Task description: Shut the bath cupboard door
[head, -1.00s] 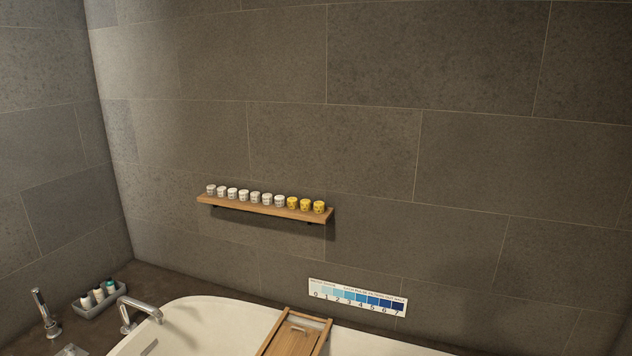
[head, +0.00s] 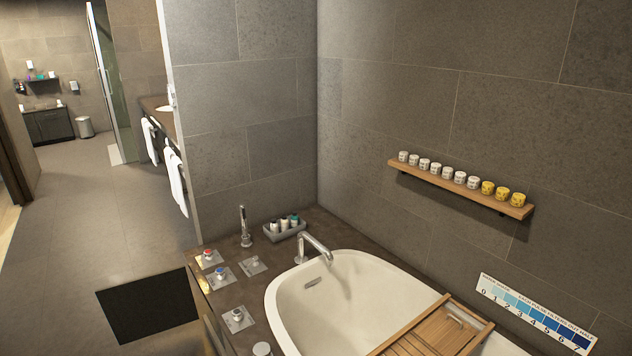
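A flat black panel (head: 148,306) shows at the lower left in the head view, beside the left side of the stone bath surround (head: 222,298). It looks like the bath cupboard door standing out from the surround, but I cannot tell this for sure. Its hinge and the cupboard's inside are not clearly visible. Neither of my grippers is in view.
The white bathtub (head: 335,290) carries a wooden tray (head: 430,335). A faucet (head: 315,245), bottle tray (head: 284,231) and knobs stand on the surround. A shelf of cups (head: 465,190) hangs right. Open floor (head: 80,220) lies left, with towels (head: 176,178) beyond.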

